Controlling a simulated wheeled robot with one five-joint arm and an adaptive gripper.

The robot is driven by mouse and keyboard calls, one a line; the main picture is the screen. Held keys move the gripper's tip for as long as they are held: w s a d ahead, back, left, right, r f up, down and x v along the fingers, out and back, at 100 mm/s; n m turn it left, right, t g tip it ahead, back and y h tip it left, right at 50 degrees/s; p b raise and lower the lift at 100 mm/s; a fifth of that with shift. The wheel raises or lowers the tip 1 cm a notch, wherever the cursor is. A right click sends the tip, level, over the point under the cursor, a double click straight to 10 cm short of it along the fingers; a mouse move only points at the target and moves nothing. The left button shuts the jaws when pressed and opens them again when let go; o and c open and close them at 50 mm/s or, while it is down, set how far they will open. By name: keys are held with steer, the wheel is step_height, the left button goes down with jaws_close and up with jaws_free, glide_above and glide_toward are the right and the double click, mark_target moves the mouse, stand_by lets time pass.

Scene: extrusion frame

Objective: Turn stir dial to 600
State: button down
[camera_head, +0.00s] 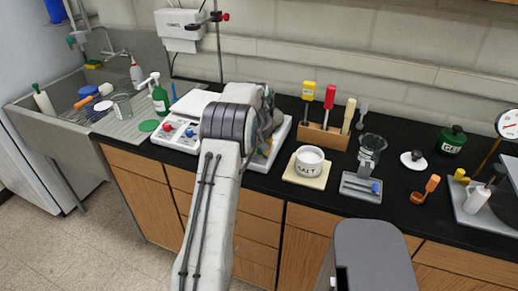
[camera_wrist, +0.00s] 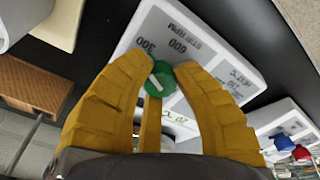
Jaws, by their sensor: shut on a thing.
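The stir dial is a green round knob (camera_wrist: 158,80) with a white pointer mark, seen in the wrist view on a white panel (camera_wrist: 205,38). The panel reads "STIR RPM", with "300" and "600" beside the dial, upside down in this view. My gripper (camera_wrist: 163,70) has its yellow fingers closed around the green dial, with one finger on each side and a third below. I cannot tell exactly which number the pointer faces. In the head view my arm hides the dial and most of the white device (camera_head: 278,150).
Left of my arm is another white device (camera_head: 172,135) with red and blue knobs. To the right stand a salt dish (camera_head: 309,160), a wooden rack (camera_head: 322,137) of coloured-handled tools, and a beaker (camera_head: 371,150) on a grey stand. The sink (camera_head: 60,130) is far left.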

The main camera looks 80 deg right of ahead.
steer(key=shift+a+f, duration=0.1)
steer(key=shift+f, duration=0.05)
steer(key=c, duration=0.9)
jaws_free()
steer(key=shift+c, duration=0.2)
steer(key=shift+r, duration=0.2)
